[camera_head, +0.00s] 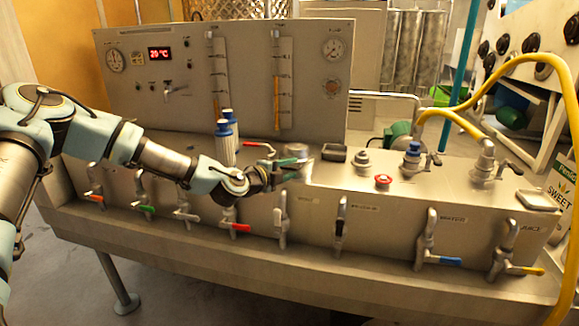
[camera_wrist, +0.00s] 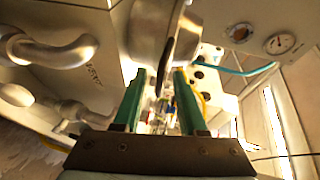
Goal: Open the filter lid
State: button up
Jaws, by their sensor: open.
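A round metal cap (camera_head: 296,151), which looks like the filter lid, sits on top of the steel bench right in front of my gripper (camera_head: 274,164). In the wrist view a rounded metal body (camera_wrist: 148,28) stands just beyond my gripper (camera_wrist: 160,76). A thin dark handle (camera_wrist: 171,48) runs from it toward the gap between my two green fingers. The fingers are apart, with the handle's end at or between their tips. I cannot tell whether either finger touches it. In the head view the gripper partly hides the cap's near side.
Blue-capped white bottles (camera_head: 226,140) stand just behind my forearm. A gauge panel (camera_head: 225,75) rises behind. A red knob (camera_head: 383,181) and pipe fittings (camera_head: 411,158) are to the right. Valves with coloured handles (camera_head: 234,226) line the bench front. A yellow hose (camera_head: 500,75) arches at right.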

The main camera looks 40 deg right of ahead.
grip_shut()
dwell(0.4)
dwell(1.1)
